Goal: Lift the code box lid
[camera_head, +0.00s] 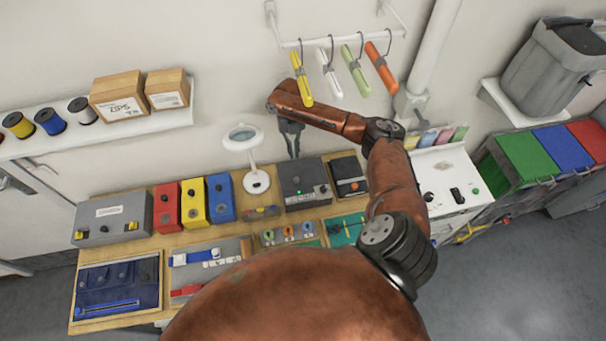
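A dark grey box (303,184) with a small green light and a dark knob on its closed top stands at the back of the wooden bench. A smaller black box (347,177) with an orange mark stands to its right. No readable label shows which one is the code box. My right gripper (294,155) points down just above the back of the grey box, apparently apart from it. Its dark fingers look close together, but their gap is too small to judge. My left gripper is out of view.
A white magnifier lamp (243,138) stands left of my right gripper. Red, yellow and blue boxes (193,203) and a grey case (112,219) stand to the left. Trays fill the bench front.

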